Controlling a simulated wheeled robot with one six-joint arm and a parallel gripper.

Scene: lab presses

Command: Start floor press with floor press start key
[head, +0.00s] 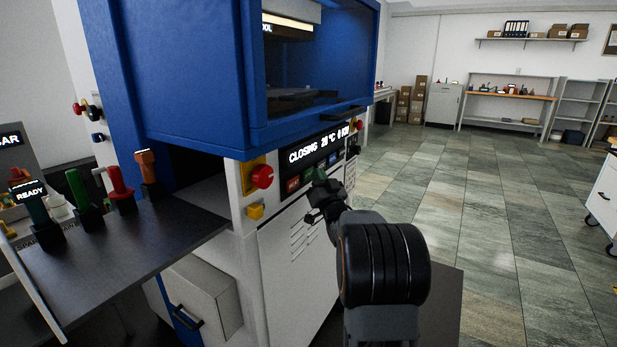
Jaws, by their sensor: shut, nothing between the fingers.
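The floor press (195,95) is a tall blue and white machine at the left and middle of the head view. Its front display (316,149) reads "CLOSING", with a temperature and a force reading of 0. Below the display is a row of keys: an orange-red key (292,184), a green key (310,174) and a blue key (335,159). Their labels are too small to read. My gripper (318,182) is shut and empty, with its tips at the green key. I cannot tell whether they touch it, and the gripper hides part of the key.
A red mushroom button (262,176) on a yellow plate and a yellow block (255,211) sit left of the keys. A dark side table (150,235) holds several coloured-handled tools. The tiled floor (480,190) to the right is open; shelves and cartons stand far back.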

